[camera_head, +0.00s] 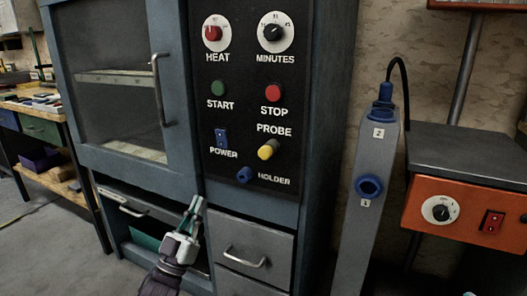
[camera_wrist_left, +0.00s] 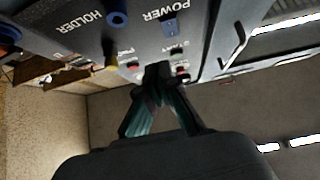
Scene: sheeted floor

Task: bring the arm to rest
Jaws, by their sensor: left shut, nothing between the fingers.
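My left gripper (camera_head: 194,212) is in front of the drawers under the oven's control panel, its fingers pointing up and closed together with nothing between them. In the left wrist view the gripper (camera_wrist_left: 158,72) also shows with its fingertips together, below the panel's POWER switch in the picture. The grey-blue oven cabinet (camera_head: 332,60) has a panel with a red HEAT knob (camera_head: 212,33), a MINUTES knob (camera_head: 272,32), START and STOP buttons, a POWER switch (camera_head: 221,137), a yellow PROBE plug (camera_head: 267,150) and a blue HOLDER (camera_head: 244,174). My right gripper is not in view.
The oven door (camera_head: 115,75) looks closed. At right are a grey post (camera_head: 366,220) with blue sockets and an orange unit (camera_head: 465,215). A workbench (camera_head: 30,105) stands at left. Floor shows at lower left.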

